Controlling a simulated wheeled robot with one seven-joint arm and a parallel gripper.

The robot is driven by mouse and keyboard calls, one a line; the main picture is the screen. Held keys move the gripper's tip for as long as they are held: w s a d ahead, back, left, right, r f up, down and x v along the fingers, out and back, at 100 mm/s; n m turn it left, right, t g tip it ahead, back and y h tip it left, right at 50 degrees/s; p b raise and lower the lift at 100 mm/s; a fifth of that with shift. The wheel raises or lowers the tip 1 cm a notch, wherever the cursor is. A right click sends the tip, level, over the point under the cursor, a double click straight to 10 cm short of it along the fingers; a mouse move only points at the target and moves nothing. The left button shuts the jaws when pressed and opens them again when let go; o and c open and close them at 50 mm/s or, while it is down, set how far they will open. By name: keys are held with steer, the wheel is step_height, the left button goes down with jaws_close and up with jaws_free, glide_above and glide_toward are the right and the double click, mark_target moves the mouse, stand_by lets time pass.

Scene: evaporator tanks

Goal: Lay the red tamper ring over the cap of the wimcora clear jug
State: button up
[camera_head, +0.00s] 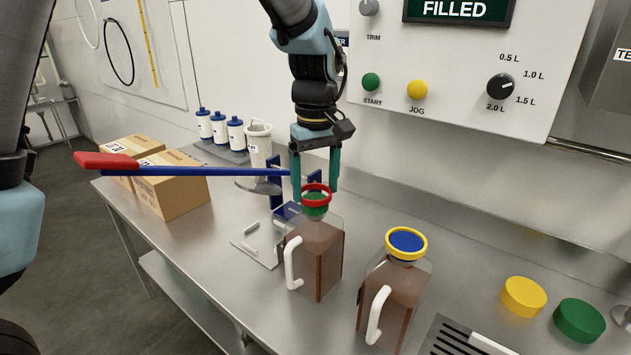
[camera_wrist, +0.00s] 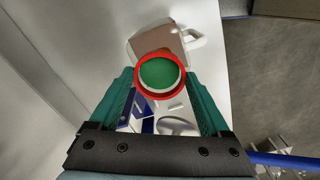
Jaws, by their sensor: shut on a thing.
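The red tamper ring (camera_head: 326,194) is held level between the fingertips of my gripper (camera_head: 315,189), at the green cap (camera_head: 314,210) of a clear jug (camera_head: 317,262) with brown contents and a white handle. Green shows inside and below the ring; whether it rests on the cap or hovers just above, I cannot tell. In the wrist view the ring (camera_wrist: 159,96) encircles the green cap (camera_wrist: 158,72), with a pale crescent along the lower right. A second jug (camera_head: 396,294) has a blue cap with a yellow ring. I can read no jug names.
A blue bar with a red end (camera_head: 105,160) reaches left behind the jug. A white container (camera_head: 259,145) and blue-capped bottles (camera_head: 220,128) stand behind. Cartons (camera_head: 172,183) are at left. Yellow (camera_head: 524,296) and green (camera_head: 579,320) discs lie right on the steel bench.

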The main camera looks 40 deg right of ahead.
steer(key=shift+f, duration=0.4)
steer(key=o, duration=1.1)
steer(key=shift+r, duration=0.15)
step_height(320, 180, up, 7)
steer(key=p, duration=0.6)
